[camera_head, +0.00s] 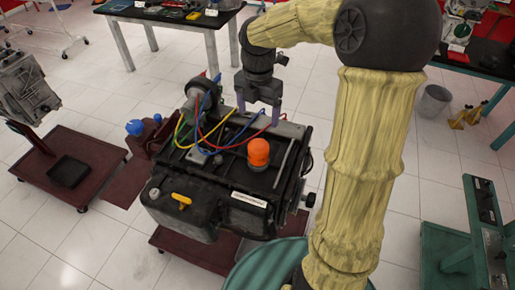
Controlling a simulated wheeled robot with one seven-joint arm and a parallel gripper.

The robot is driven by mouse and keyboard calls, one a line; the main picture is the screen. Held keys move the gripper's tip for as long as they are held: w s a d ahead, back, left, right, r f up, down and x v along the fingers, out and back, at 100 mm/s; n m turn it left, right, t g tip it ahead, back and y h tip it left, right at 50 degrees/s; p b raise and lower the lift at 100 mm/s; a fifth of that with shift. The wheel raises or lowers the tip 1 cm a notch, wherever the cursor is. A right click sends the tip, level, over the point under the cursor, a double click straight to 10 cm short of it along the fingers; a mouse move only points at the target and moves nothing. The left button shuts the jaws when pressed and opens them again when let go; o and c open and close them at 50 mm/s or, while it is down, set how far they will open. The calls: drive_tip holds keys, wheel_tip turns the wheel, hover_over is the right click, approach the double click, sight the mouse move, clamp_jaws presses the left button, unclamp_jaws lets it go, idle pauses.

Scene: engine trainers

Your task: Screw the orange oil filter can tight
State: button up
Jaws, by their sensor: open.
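The orange oil filter can (258,153) stands upright on top of the dark engine block (225,185), near its right side. Its lower end meets a dark base; I cannot tell how tightly it sits. My gripper (258,118) points down behind the can, over the far part of the engine top. Its two purple fingers are apart with nothing seen between them. The gripper is apart from the can.
Red, blue and yellow cables (205,140) loop over the engine top left of the can. A yellow handle (181,200) sits at the front. A dark red cart (95,155) stands left, a green cabinet (445,245) right. A black-topped table (170,14) is behind.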

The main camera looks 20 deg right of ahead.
sight(258, 144)
wheel_tip(258, 144, down, 16)
drive_tip(key=shift+r+p, duration=0.1)
drive_tip(key=shift+p, duration=0.85)
drive_tip(key=c, duration=1)
